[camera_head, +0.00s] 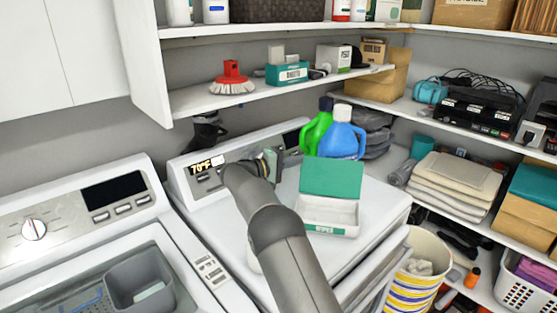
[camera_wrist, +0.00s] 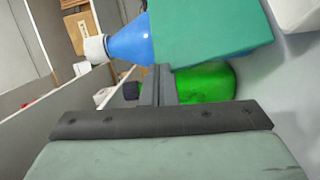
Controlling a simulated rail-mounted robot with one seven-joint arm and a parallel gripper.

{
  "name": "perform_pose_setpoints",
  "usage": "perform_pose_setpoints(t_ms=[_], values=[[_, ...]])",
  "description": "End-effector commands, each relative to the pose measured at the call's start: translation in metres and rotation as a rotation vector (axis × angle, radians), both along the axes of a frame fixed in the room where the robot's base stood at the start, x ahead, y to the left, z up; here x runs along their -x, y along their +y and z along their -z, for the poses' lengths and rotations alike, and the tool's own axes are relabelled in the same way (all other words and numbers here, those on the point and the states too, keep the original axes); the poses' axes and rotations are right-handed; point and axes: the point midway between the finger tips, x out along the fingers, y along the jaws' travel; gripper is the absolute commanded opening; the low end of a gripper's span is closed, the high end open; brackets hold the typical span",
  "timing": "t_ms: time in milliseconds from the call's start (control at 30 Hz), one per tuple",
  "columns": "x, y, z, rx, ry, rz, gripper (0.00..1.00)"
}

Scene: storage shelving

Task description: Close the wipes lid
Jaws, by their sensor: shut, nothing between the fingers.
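The wipes box (camera_head: 328,215) is white with a green front label and stands on top of the white dryer. Its green lid (camera_head: 332,179) is raised, standing up along the back edge of the box. My gripper (camera_head: 270,163) is left of the lid, above the dryer top. In the wrist view, my gripper (camera_wrist: 158,85) has its fingers together and empty. The green lid (camera_wrist: 210,30) fills the upper middle there, just beyond the fingertips. I cannot tell whether they touch.
A blue bottle (camera_head: 342,135) and a green bottle (camera_head: 316,133) stand behind the lid. A shelf (camera_head: 200,98) with a red brush (camera_head: 232,78) hangs above. A striped bin (camera_head: 412,275) stands at the dryer's right. The dryer top in front of the box is clear.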

Motion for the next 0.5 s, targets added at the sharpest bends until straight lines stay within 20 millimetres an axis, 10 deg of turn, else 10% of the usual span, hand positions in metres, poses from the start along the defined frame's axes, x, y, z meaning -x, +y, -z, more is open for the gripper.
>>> perform_pose_setpoints(t_ms=[500], values=[[0.031, -0.018, 0.003, -0.002, 0.001, -0.003, 0.00]])
